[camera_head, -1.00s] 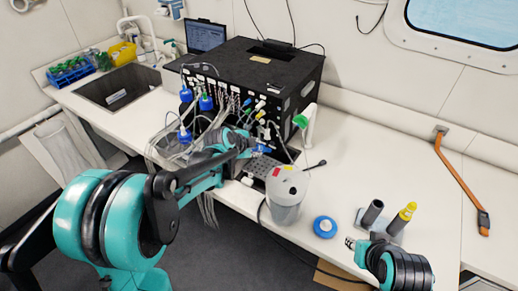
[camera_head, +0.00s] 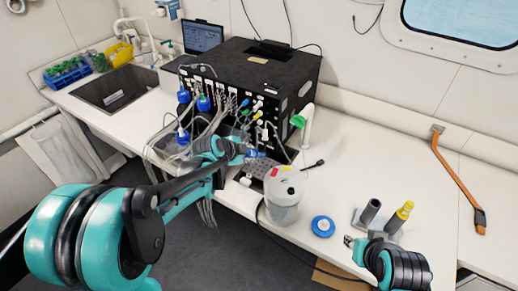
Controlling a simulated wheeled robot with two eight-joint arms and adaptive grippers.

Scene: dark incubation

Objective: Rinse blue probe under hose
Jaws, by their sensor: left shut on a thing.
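Most of the probe is too small or hidden to make out. My right gripper (camera_head: 350,241) is at the lower right, beside the holder with a black tube and a yellow one. Its fingers are too small to judge. I cannot tell for sure which thing is the hose.
The sink (camera_head: 118,88) is at left. The right bench is mostly clear.

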